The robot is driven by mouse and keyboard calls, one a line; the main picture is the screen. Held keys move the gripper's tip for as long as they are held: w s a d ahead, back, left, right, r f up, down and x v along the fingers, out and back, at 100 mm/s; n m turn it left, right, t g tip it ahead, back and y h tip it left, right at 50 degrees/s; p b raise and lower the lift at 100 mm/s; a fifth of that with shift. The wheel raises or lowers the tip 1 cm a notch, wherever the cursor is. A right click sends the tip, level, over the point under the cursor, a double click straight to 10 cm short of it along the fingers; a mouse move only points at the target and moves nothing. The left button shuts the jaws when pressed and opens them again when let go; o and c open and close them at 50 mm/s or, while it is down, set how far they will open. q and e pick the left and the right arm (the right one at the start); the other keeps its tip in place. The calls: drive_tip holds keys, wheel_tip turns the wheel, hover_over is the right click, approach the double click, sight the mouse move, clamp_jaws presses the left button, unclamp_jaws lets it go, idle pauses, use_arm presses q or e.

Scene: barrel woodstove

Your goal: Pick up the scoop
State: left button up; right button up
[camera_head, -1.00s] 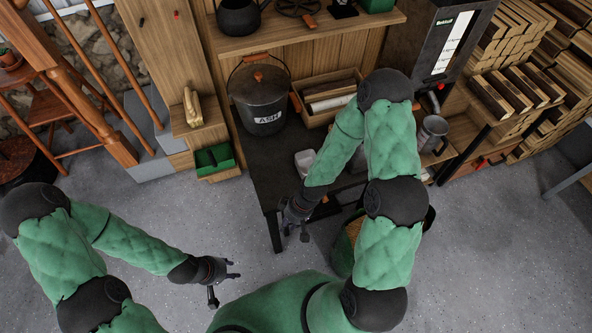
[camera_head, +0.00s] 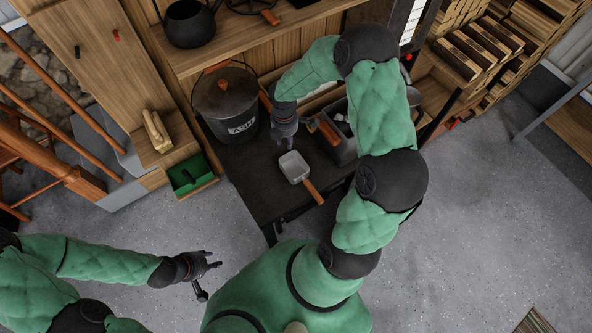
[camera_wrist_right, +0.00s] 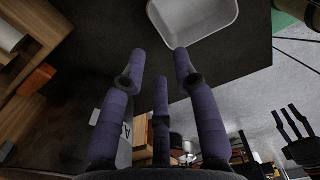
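The scoop (camera_head: 294,167) lies on the dark table top, its light grey pan toward the back and its wooden handle (camera_head: 313,191) toward the front edge. My right gripper (camera_head: 287,141) is just behind the pan, with no visible grip on it. In the right wrist view, its fingers (camera_wrist_right: 160,72) are spread and empty, and the scoop's pan (camera_wrist_right: 194,14) shows beyond them at the top. My left gripper (camera_head: 212,262) is open and empty over the floor, left of the table and away from the scoop.
An ash bucket (camera_head: 225,105) stands left of my right gripper. A dark grey box (camera_head: 342,148) with a wooden handle at its side sits close to the right. A green tray (camera_head: 190,175) is at the left. The table front around the scoop is mostly clear.

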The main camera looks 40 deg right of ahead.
wheel_tip(320, 180, down, 5)
drive_tip(key=shift+f+b, duration=0.1)
drive_tip(key=shift+b, duration=0.8)
wheel_tip(320, 180, down, 5)
drive_tip(key=b, duration=0.2)
drive_tip(key=shift+w+b, duration=0.1)
drive_tip(key=shift+b, duration=0.2)
clamp_jaws()
